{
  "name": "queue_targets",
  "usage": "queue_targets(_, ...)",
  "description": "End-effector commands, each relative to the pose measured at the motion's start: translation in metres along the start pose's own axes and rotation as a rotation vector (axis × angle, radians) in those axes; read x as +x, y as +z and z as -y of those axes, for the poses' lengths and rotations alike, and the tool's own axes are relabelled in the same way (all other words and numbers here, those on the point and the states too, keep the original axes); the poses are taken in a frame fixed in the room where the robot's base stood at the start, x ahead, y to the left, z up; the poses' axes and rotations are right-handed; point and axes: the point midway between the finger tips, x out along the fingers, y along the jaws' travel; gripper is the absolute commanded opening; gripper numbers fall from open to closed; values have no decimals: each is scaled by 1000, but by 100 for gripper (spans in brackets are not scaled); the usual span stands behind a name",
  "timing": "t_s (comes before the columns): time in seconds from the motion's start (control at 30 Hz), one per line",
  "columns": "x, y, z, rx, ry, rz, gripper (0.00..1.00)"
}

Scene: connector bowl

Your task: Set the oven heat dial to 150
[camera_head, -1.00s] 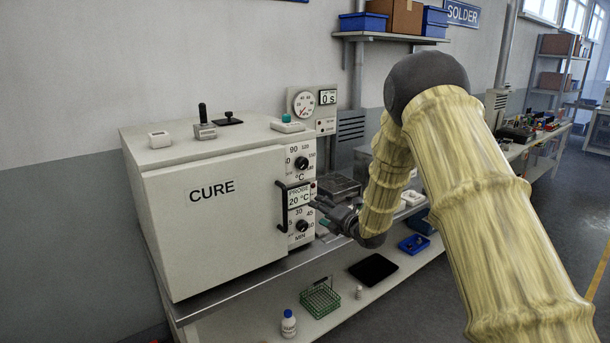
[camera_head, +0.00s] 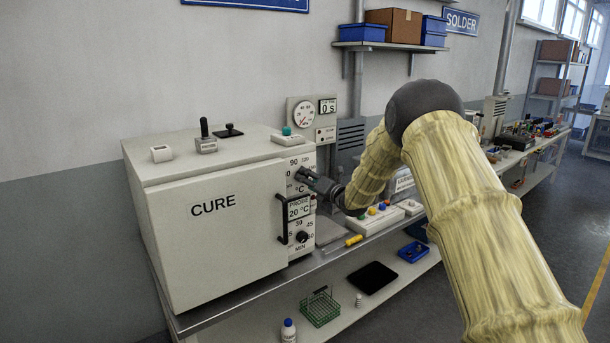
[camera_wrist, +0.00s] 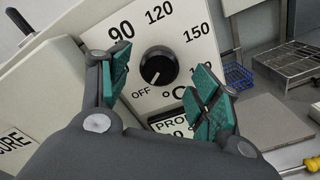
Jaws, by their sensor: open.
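The white CURE oven (camera_head: 210,215) stands at the left of the bench. Its heat dial (camera_wrist: 158,66) is a black knob on a white panel marked OFF, 90, 120, 150 and another number partly hidden. The knob's pale mark points down-left, toward OFF. My gripper (camera_wrist: 160,90) is open in the wrist view, its green-padded fingers to either side of the dial and nearer the camera, not seen touching it. In the head view my gripper (camera_head: 303,175) is at the upper dial and covers most of it.
A black door handle (camera_head: 282,218) stands out left of the dials. Below are the PROBE display (camera_head: 299,208), reading 20 °C, and the MIN dial (camera_head: 302,237). A yellow screwdriver (camera_head: 353,240) and a box with coloured buttons (camera_head: 372,215) lie to the right.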

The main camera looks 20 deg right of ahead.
Motion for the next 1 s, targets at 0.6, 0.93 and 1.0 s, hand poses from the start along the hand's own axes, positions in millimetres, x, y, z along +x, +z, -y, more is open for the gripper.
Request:
queue_targets(0.6,24,-1,0,1,0,0,63)
queue_targets(0.93,24,-1,0,1,-1,0,18)
queue_targets(1.0,24,-1,0,2,-1,0,18)
